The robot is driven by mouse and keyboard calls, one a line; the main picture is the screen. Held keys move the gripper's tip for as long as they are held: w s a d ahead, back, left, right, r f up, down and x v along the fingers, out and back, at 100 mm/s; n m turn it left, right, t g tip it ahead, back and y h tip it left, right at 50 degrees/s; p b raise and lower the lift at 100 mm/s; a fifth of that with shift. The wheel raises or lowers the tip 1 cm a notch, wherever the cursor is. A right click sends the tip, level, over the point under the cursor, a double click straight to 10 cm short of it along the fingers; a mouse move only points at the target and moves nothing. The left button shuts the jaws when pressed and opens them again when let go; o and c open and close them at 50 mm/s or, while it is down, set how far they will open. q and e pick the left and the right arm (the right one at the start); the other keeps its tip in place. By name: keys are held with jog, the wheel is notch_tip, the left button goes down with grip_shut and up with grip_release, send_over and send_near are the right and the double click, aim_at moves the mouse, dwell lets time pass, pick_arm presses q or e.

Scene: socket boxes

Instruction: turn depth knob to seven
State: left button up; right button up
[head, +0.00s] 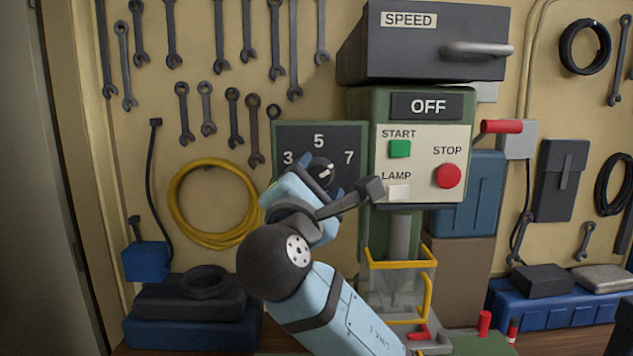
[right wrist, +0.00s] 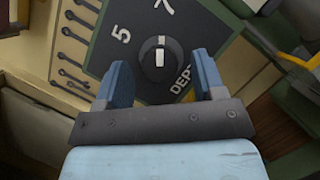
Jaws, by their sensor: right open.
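The depth knob (head: 323,171) is a round black dial with a white mark, on a dark panel (head: 290,133) lettered 3, 5 and 7. In the right wrist view the knob (right wrist: 155,60) shows its white mark pointing up, toward the partly cut-off 7. In the head view the mark tilts up and right. My right gripper (head: 318,176) is in front of the panel at the knob. Its blue fingers (right wrist: 161,78) are open, one on each side of the knob, with visible gaps. The panel's lower part is hidden by my arm in the head view. My left gripper is not in view.
Right of the panel is a green machine (head: 382,105) with a green START button (head: 400,149), red STOP button (head: 447,176) and OFF display (head: 428,106). A grey SPEED box (head: 430,55) juts out above. A yellow hose coil (head: 180,205) hangs left.

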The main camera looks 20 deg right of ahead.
jog(key=b+v, duration=0.2)
jog(key=v, duration=1.1)
jog(key=shift+s+a+b, duration=0.2)
jog(key=shift+b, duration=0.1)
